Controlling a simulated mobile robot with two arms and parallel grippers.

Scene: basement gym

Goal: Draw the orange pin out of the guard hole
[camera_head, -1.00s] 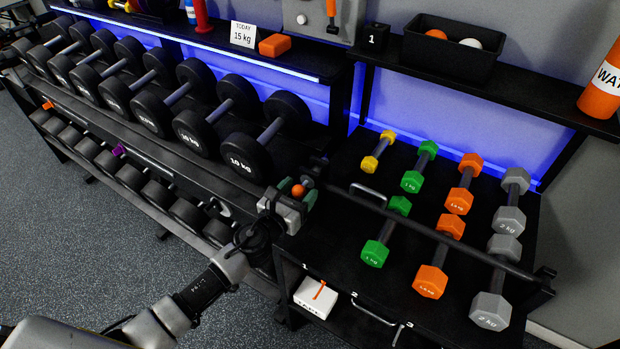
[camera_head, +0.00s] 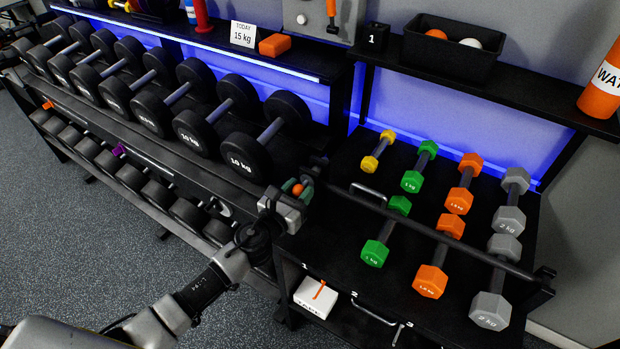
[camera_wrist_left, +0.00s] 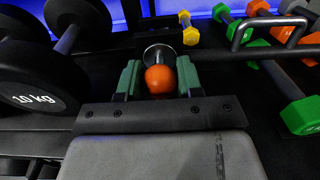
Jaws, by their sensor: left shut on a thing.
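The orange pin's round knob (camera_head: 298,189) shows at the left end of the black guard bar (camera_head: 430,236). My left gripper (camera_head: 297,191) is shut on the pin, with its green fingers on either side of the knob. In the left wrist view the knob (camera_wrist_left: 160,79) sits between the fingertips (camera_wrist_left: 159,78). A grey metal collar (camera_wrist_left: 158,54) shows just beyond the knob, against a dark bracket (camera_wrist_left: 150,40). The guard hole and the pin's far end are hidden. My right gripper is not in view.
A large black dumbbell (camera_head: 247,156) lies close left of my gripper. Coloured dumbbells, such as a green one (camera_head: 375,253), lie on the shelf to the right. A metal handle (camera_head: 368,194) stands near the bar. A white box (camera_head: 316,297) sits below.

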